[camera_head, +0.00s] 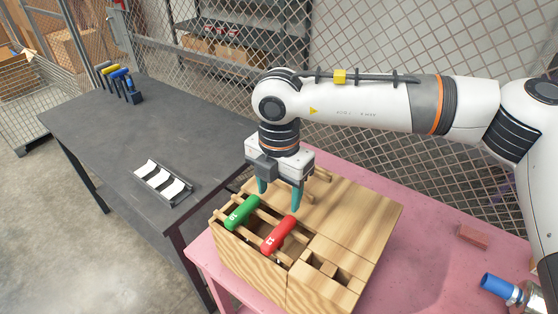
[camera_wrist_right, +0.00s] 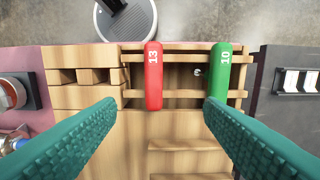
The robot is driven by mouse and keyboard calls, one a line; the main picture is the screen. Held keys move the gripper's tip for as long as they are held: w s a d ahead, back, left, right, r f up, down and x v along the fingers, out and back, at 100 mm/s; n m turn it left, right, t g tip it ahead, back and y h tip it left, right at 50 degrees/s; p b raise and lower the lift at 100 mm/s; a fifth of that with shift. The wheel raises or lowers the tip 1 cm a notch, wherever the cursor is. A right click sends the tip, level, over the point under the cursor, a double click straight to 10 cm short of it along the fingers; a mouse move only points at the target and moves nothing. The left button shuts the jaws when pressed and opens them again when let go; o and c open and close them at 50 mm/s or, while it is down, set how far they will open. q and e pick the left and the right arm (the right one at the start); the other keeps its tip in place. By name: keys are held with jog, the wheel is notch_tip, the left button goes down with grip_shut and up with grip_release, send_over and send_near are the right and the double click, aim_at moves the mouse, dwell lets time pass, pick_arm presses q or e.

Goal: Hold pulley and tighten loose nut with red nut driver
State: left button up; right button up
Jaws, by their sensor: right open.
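The red nut driver (camera_head: 278,234), marked 13, lies across the slatted rack of a wooden box (camera_head: 360,215). A green driver (camera_head: 242,212), marked 10, lies beside it, to its left in the head view. My right gripper (camera_head: 280,190) is open and empty above the box, just behind the two handles. In the right wrist view, the red driver (camera_wrist_right: 153,76) shows between the two teal fingers, ahead of their tips and not touching them. The green driver (camera_wrist_right: 221,70) is near the right finger's tip. The pulley, the loose nut and my left gripper are not in view.
The box stands on a pink table (camera_head: 440,235). A blue-capped metal part (camera_head: 500,288) and a reddish block (camera_head: 473,236) are at its right. A dark table (camera_head: 95,135) at left holds a tray (camera_head: 163,183) and several coloured-handle tools (camera_head: 122,85). Mesh fencing stands behind.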

aim_at(279, 231)
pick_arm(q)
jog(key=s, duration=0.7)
pick_arm(e)
jog(key=s, duration=0.1)
jog(key=s+f+b, duration=0.1)
jog(key=shift+s+f, duration=0.15)
jog(key=shift+s, duration=0.2)
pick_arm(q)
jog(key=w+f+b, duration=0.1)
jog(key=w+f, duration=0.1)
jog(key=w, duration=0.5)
pick_arm(e)
jog(key=f, duration=0.2)
jog(key=w+f, duration=0.1)
jog(key=shift+w+f, duration=0.1)
jog(key=shift+f, duration=0.3)
notch_tip(279, 231, down, 4)
jog(key=b, duration=0.4)
jog(key=shift+f+b, duration=0.45)
jog(key=shift+b, duration=0.2)
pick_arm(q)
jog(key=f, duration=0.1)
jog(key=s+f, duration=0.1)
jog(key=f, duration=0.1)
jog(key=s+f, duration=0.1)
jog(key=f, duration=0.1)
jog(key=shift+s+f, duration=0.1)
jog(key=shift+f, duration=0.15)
